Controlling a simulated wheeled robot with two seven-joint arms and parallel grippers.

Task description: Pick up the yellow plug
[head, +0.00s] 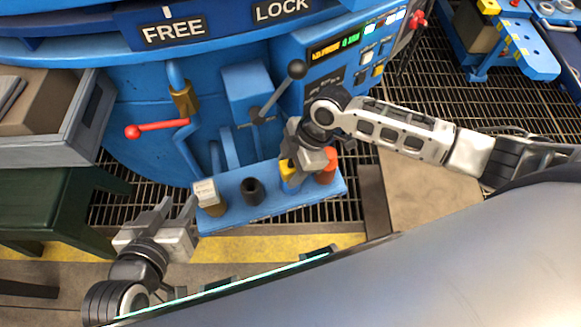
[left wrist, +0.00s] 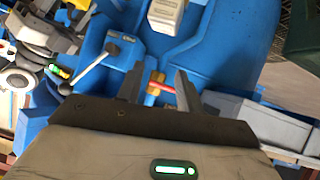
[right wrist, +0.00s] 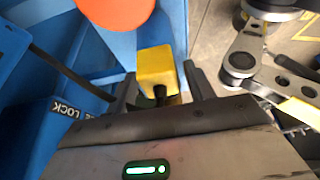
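The yellow plug (head: 287,172) sits on the blue ledge (head: 228,212) at the furnace's foot, partly hidden by my right gripper (head: 306,160). In the right wrist view the yellow plug (right wrist: 157,68) lies between the tips of my right gripper (right wrist: 160,82). The fingers are apart, with a narrow gap visible on each side, and I see no clear contact. My left gripper (head: 176,206) is open and empty, left of the white plug (head: 206,191). The white plug also shows ahead in the left wrist view (left wrist: 166,15).
An orange-red plug (head: 327,165) stands right beside the yellow one. A black socket (head: 253,191) is between the white and yellow plugs. A red-handled lever (head: 160,126), a brass padlock (head: 184,99) and a black-knobbed lever (head: 297,69) rise behind. A grey bin (head: 85,115) is at left.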

